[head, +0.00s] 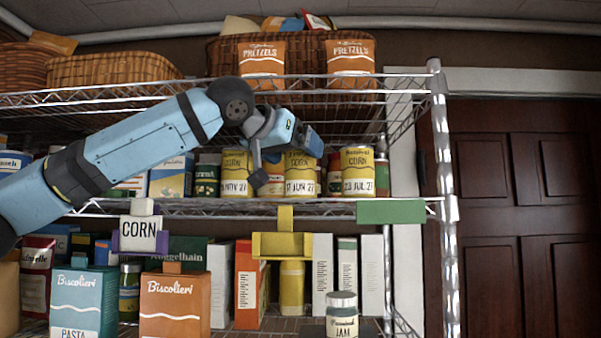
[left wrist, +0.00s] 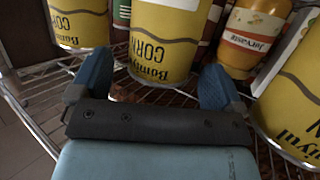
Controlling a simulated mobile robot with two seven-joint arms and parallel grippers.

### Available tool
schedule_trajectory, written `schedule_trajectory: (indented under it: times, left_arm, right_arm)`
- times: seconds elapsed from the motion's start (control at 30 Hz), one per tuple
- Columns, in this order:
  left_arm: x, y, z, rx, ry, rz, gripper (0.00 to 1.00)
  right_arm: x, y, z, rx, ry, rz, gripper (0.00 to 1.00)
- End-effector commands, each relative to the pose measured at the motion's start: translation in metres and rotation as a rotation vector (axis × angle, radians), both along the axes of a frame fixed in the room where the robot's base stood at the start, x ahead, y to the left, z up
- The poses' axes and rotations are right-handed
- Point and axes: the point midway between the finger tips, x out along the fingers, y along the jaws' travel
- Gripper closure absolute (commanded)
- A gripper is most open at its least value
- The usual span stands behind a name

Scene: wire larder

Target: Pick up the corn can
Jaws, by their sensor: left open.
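Three yellow corn cans stand in a row on the middle wire shelf: a left can (head: 236,176), a middle can (head: 300,174) marked 17 JUN 27, and a right can (head: 357,172) marked 23 JUL 27. My left gripper (head: 286,163) is open and empty in front of the middle can, covering part of its left side. In the left wrist view the picture is upside down; a corn can (left wrist: 165,45) stands just beyond and between the two blue fingers of the gripper (left wrist: 155,82). Whether they touch it cannot be told. My right gripper is not in view.
An orange-labelled jar (left wrist: 252,35) stands beside the can, with other corn cans at both sides (left wrist: 78,24) (left wrist: 292,115). A CORN sign (head: 138,234) and a green tag (head: 390,211) sit at the shelf edge. The upper shelf (head: 200,90) holds baskets and pretzel bags.

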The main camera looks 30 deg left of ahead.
Motion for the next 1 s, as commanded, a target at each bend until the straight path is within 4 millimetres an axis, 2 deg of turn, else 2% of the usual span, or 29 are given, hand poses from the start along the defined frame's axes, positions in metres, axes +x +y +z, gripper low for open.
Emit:
schedule_trajectory:
  times: [0.13,0.37,0.4,0.67,1.0]
  left_arm:
    - [0.015,-0.001,-0.004,0.002,0.000,0.000,0.06]
    - [0.017,-0.001,-0.006,0.001,-0.001,0.000,0.06]
    - [0.017,-0.001,-0.006,0.001,-0.001,0.000,0.08]
    - [0.017,-0.001,-0.006,0.000,-0.001,0.000,0.68]
    - [0.017,-0.001,-0.005,0.000,-0.002,0.000,0.69]
  right_arm:
    - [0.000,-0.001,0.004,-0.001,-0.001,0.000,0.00]
    - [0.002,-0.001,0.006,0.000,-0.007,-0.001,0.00]
    - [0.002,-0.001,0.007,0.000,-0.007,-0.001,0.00]
    - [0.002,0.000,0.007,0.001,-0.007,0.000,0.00]
    - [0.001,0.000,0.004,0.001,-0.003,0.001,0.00]
